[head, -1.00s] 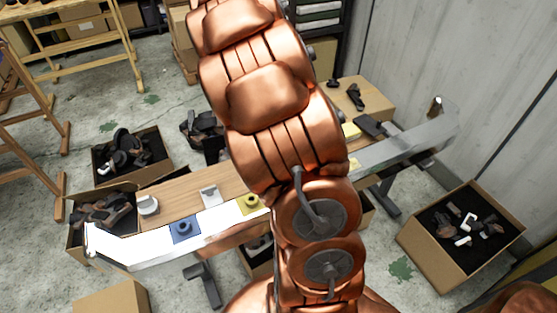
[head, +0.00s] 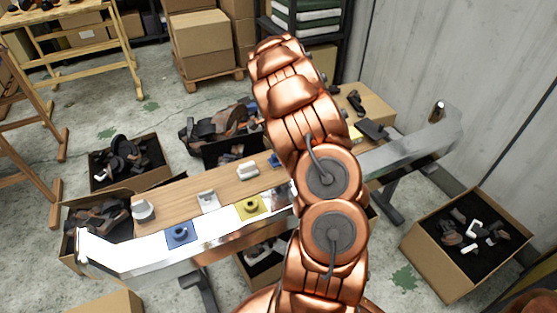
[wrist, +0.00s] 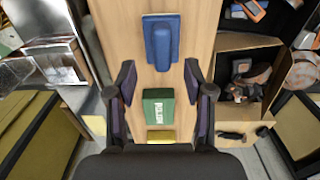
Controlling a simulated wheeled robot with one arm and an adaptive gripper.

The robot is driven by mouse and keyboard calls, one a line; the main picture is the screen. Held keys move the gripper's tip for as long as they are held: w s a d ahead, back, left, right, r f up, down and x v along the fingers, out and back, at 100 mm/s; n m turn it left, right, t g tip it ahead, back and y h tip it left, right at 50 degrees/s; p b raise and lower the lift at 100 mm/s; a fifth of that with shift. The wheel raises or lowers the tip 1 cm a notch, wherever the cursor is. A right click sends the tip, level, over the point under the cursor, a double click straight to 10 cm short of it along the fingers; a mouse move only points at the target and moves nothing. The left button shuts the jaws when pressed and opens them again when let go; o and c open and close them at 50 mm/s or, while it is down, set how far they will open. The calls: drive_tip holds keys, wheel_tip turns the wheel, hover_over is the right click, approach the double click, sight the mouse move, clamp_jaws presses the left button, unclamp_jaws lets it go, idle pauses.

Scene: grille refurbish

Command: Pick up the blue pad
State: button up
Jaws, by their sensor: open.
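A blue pad (wrist: 162,42) with a raised, rounded grip lies on the wooden bench top in the wrist view, just beyond my fingertips. My gripper (wrist: 160,76) is open and empty above the bench, its fingers on either side of the pad's line. A green block (wrist: 158,107) lies nearer, between the fingers. In the head view, a blue piece (head: 275,160) on the bench shows partly behind my arm; I cannot tell whether it is the same pad. Another blue square piece (head: 180,234) with a knob is on the chrome bar. My gripper is hidden in the head view.
The chrome bar (head: 135,251) runs along the bench's front edge, with a yellow square piece (head: 250,207) on it. A white-topped block (head: 248,169) stands on the bench (head: 175,193). Open boxes of parts stand around, including one at right (head: 437,262).

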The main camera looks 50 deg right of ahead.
sight(274, 163)
drive_tip(key=shift+w+a+f+p, duration=0.1)
drive_tip(key=shift+f+p, duration=0.05)
drive_tip(key=shift+f, duration=1.15)
drive_tip(key=shift+w+f+p, duration=0.1)
drive_tip(key=shift+f+p, duration=0.05)
drive_tip(key=shift+f, duration=1.15)
drive_tip(key=shift+c, duration=0.3)
clamp_jaws()
